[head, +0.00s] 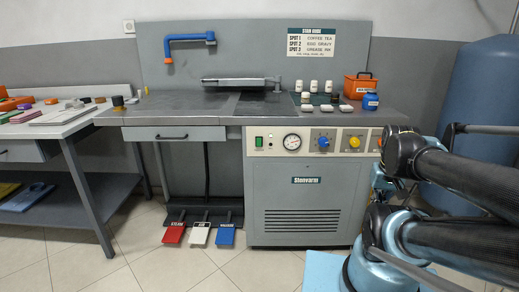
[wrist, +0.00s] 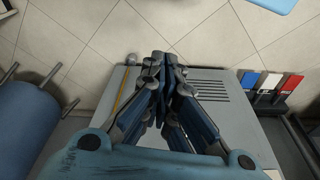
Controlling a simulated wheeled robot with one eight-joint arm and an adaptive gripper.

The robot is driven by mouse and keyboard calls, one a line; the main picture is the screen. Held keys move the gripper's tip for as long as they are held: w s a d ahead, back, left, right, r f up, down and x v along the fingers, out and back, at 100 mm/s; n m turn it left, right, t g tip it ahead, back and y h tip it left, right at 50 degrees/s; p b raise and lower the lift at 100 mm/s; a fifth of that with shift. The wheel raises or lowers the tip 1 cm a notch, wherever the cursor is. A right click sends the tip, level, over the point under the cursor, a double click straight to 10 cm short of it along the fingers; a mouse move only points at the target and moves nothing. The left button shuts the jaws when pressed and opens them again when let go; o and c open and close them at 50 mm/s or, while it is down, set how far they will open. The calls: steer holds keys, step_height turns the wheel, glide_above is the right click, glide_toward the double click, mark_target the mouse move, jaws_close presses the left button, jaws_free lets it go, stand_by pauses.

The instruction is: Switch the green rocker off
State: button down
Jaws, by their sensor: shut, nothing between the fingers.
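The green rocker (head: 258,141) is a small green switch at the left end of the pale control panel (head: 340,141), on the front of the grey Stenvarm cabinet (head: 306,185). It is too small to tell which way it is tipped. My arm is at the right of the head view, with its dark joint beside the panel's right end. My gripper (wrist: 162,62) shows in the wrist view with its fingers shut and empty, over the cabinet (wrist: 225,73) as seen from above. The rocker cannot be made out in the wrist view.
Right of the rocker are a gauge (head: 292,142), a blue knob (head: 323,143) and a yellow knob (head: 354,142). Red (head: 174,234), white (head: 199,234) and blue (head: 225,235) pedals are on the floor. A blue tank (head: 482,100) stands right.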

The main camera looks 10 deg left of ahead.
steer(key=w+a+r+n+t, duration=0.1)
steer(key=w+a+r+n, duration=0.4)
steer(key=w+a+n, duration=0.5)
steer(key=w+a+r+n+t, duration=0.2)
steer(key=w+a+r+n, duration=0.35)
steer(key=n, duration=0.65)
steer(key=w+a+n+t, duration=0.1)
steer(key=w+a+n, duration=0.1)
steer(key=a+n, duration=0.6)
steer(key=w+a+f+n+t+y, duration=0.1)
steer(key=a+n, duration=0.7)
steer(key=a, duration=1.2)
steer(key=shift+w+n+y, duration=0.3)
steer(key=shift+w, duration=0.5)
